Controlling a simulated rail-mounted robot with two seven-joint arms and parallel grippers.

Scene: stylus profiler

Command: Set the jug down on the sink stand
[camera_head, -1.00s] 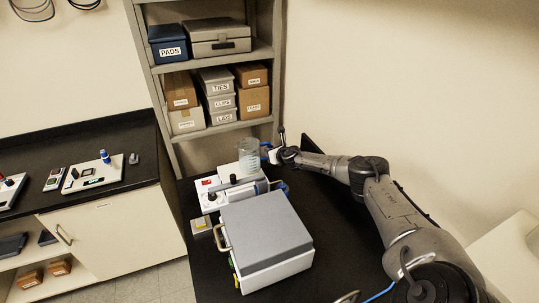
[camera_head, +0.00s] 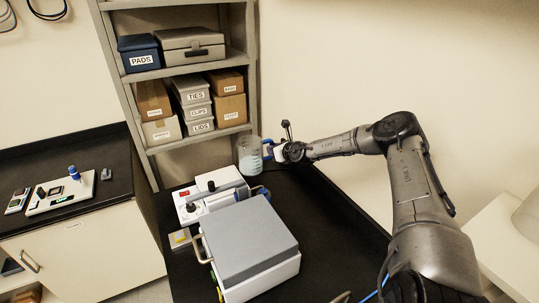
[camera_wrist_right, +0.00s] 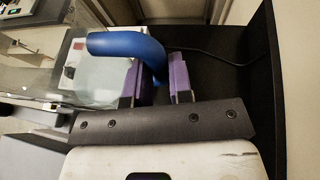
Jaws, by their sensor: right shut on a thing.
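The clear jug (camera_head: 249,157) with a blue handle (camera_head: 267,147) is near the far end of the black bench in the head view. My right gripper (camera_head: 275,150) is shut on the handle and holds the jug roughly upright. In the right wrist view the blue handle (camera_wrist_right: 125,44) passes between the purple fingers of the right gripper (camera_wrist_right: 160,85), and part of the clear jug wall (camera_wrist_right: 35,82) shows at left. I cannot make out a sink stand for certain. My left gripper is not in view.
A white instrument (camera_head: 212,190) with a red switch and a large grey-lidded box (camera_head: 245,240) stand on the black bench (camera_head: 325,225). Bench room right of the box is clear. A shelf rack (camera_head: 145,75) stands behind. A pale surface (camera_head: 495,235) lies at lower right.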

